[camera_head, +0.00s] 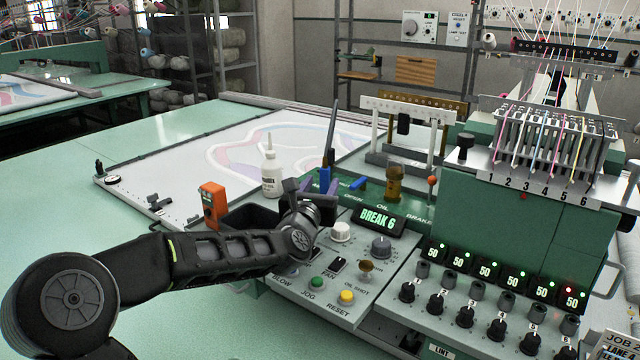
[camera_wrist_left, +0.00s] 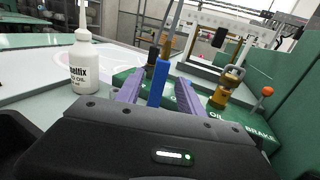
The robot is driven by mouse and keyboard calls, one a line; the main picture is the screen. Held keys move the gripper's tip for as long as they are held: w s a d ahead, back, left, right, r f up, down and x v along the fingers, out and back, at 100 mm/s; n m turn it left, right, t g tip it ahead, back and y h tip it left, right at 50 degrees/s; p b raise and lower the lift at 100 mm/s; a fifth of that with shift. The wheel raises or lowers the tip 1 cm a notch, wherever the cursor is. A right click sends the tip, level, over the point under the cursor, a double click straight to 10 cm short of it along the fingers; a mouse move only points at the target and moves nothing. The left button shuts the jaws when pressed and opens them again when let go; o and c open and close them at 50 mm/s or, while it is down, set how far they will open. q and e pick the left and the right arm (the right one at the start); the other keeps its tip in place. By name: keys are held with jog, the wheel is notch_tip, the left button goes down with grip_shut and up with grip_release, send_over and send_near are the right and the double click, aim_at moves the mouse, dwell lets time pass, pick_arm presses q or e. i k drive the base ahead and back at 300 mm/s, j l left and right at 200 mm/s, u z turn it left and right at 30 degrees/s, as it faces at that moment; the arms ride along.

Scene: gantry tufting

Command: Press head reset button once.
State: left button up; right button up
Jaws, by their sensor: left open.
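The yellow button (camera_head: 346,297) above the RESET label sits at the front of the grey control panel (camera_head: 300,297) in the head view. A green JOG button (camera_head: 316,283) is to its left. My left arm reaches in from the left above the panel. My left gripper (camera_head: 320,184) is open, with purple fingers pointing away toward the back of the panel, well behind the yellow button and not touching it. In the left wrist view the fingers (camera_wrist_left: 160,79) show on either side of a blue handle (camera_wrist_left: 158,84); I cannot tell whether it lies between or beyond them. My right gripper is not in view.
A white oil bottle (camera_head: 271,167) and an orange device (camera_head: 212,204) stand left of the gripper. A display (camera_head: 379,220) reads BREAK 6. A brass oiler (camera_head: 394,183) and a red-knobbed lever (camera_head: 431,187) stand behind it. Several knobs (camera_head: 438,303) line the right panel.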

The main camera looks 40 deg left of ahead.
aim_at(347, 296)
jog(key=k+l, duration=0.3)
jog(key=k, duration=0.15)
jog(key=k+l, duration=0.3)
jog(key=k, duration=0.15)
